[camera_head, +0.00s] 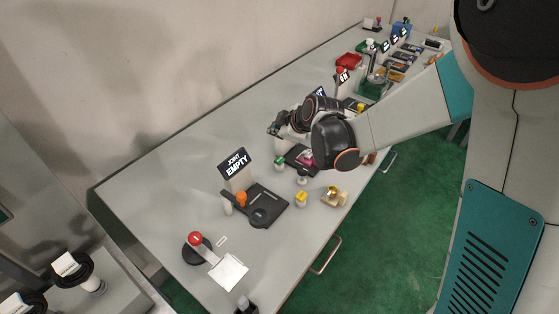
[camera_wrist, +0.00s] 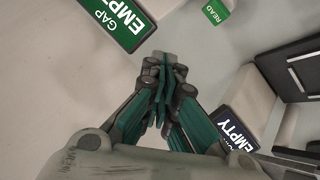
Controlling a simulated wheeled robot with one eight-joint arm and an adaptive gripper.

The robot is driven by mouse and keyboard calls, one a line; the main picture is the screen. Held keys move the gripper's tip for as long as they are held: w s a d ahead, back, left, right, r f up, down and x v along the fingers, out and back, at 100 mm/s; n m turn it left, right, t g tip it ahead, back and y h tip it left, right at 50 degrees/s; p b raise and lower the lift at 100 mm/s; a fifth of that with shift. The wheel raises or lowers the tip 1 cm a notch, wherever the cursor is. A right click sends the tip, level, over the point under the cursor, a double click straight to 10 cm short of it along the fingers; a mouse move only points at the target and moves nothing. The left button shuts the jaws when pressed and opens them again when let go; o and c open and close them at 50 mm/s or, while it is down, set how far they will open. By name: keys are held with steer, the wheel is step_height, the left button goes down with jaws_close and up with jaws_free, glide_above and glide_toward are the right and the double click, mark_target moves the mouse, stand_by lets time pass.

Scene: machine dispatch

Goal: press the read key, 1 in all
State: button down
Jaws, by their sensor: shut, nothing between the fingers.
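The green key marked READ (camera_wrist: 216,10) shows at the top edge of the wrist view, partly cut off. My gripper (camera_wrist: 162,60) is shut with nothing between its fingers. In that view its tips point up the picture, below and left of the key, and apart from it. In the head view my gripper (camera_head: 274,130) is over the middle of the long table. I cannot make out the key for certain in the head view.
A green GAP EMPTY sign (camera_wrist: 115,22) is left of the key, and a dark EMPTY sign (camera_wrist: 236,130) is to the lower right. On the table (camera_head: 150,190), a JOINT EMPTY sign (camera_head: 235,165), a black tray (camera_head: 268,197) and a red button (camera_head: 195,239) stand nearer the front.

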mark_target(278, 161)
steer(key=shift+f+b, duration=2.75)
steer(key=shift+f, duration=1.25)
steer(key=shift+f+b, duration=0.35)
steer(key=shift+b, duration=0.05)
steer(key=shift+f+b, duration=0.55)
steer(key=shift+f, duration=0.05)
steer(key=shift+r, duration=0.1)
steer(key=shift+r+p, duration=0.7)
steer(key=shift+r, duration=0.2)
steer(key=shift+r+p, duration=1.7)
steer(key=shift+r, duration=0.9)
